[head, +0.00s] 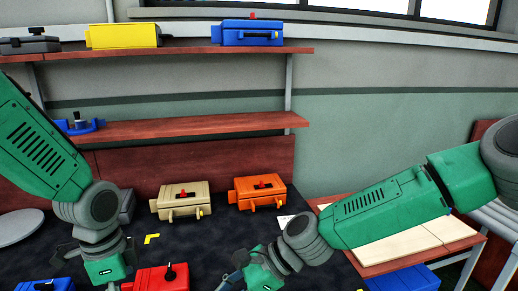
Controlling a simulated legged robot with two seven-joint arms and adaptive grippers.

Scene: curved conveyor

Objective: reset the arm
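My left arm comes in from the left, and its gripper (105,270) hangs over the dark work surface (150,240), close to a red case (160,279). Its fingertips are cut off or hidden at the bottom edge. My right arm reaches in from the right, and its gripper (250,274) is low in the middle, right of the red case. Its fingers are small and partly cut off, so whether it is open does not show. I see nothing clearly held in either gripper.
Beige (180,200) and orange (260,191) cases stand behind the grippers. A blue case (403,279) is under my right arm, near a wood-framed table (430,232). Shelves (190,129) at the back hold yellow (122,35) and blue (248,33) cases.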

